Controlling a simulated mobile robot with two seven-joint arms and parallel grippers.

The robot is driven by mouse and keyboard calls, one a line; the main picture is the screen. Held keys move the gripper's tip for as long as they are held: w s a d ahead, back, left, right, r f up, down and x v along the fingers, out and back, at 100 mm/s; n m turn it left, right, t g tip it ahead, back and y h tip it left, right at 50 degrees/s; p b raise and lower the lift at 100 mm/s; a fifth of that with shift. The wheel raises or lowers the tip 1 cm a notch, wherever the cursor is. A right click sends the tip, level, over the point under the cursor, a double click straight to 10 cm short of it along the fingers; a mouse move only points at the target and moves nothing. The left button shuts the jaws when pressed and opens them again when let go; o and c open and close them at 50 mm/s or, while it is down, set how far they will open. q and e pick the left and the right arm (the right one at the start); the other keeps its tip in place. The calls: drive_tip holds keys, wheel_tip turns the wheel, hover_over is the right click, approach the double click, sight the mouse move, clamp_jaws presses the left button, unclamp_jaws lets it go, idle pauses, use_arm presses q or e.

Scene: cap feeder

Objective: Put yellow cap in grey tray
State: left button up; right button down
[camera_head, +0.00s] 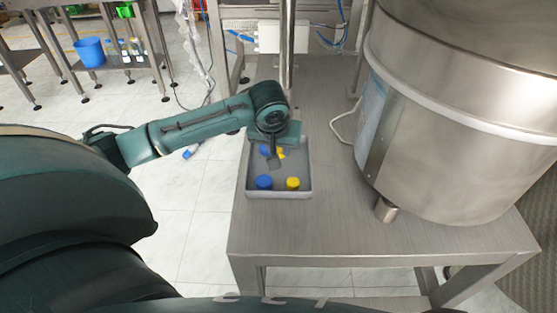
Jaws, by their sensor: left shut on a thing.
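The grey tray (249,190) sits on the steel table, near its left edge. My left gripper (274,160) is over the tray, pointing down, and is shut on a yellow cap (281,153) that shows partly at its fingers. A blue cap (264,182) and another yellow cap (293,183) lie in the front part of the tray. Another blue cap (263,150) shows partly beside the gripper. The gripper and wrist hide the back of the tray. I cannot tell whether the held cap touches the tray floor. My right gripper is not in view.
A large steel bowl feeder (455,130) fills the right side of the table. A vertical post (287,45) stands behind the tray. The steel table (330,225) is clear in front of the tray. A blue bin (90,52) is on a shelf far left.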

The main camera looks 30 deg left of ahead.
use_arm(q)
wheel_tip(320, 180, down, 3)
drive_tip(key=shift+f+b, duration=0.2)
drive_tip(key=shift+b, duration=0.1)
drive_tip(key=shift+f, duration=0.4)
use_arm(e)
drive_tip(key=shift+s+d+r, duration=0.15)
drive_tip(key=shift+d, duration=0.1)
use_arm(q)
drive_tip(key=o, duration=0.9)
drive_tip(key=shift+f, duration=0.1)
drive_tip(key=shift+o, duration=0.2)
drive_tip(key=shift+r, duration=0.4)
drive_tip(key=p+v, duration=0.2)
drive_tip(key=v, duration=0.9)
drive_tip(key=shift+r, duration=0.2)
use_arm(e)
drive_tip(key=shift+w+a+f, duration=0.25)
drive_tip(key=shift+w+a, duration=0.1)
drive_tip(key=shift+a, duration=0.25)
